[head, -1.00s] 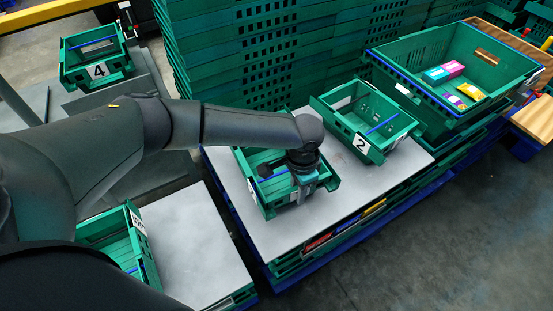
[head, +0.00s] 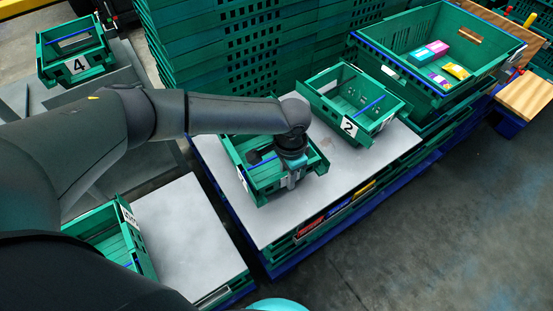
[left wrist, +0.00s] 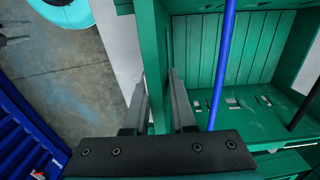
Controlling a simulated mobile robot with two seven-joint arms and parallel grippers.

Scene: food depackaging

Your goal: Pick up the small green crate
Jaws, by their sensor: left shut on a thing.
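The small green crate (head: 268,186) rests on the grey tabletop (head: 250,228), with a blue bar across it and a label partly hidden by my arm. My left gripper (head: 291,180) is at its near-right side, pointing down. In the left wrist view, the left gripper's fingers (left wrist: 158,85) stand on either side of the crate's green wall (left wrist: 153,40), shut on it. The blue bar (left wrist: 222,70) and slatted floor show beside it. I cannot see clear space under the crate.
A green crate marked 2 (head: 318,90) stands close behind on the right. A larger crate (head: 400,72) with colourful packages is beyond it. Tall green crate stacks (head: 215,70) rise behind. Crate 4 (head: 52,68) is at far left. Floor (head: 430,220) at right is clear.

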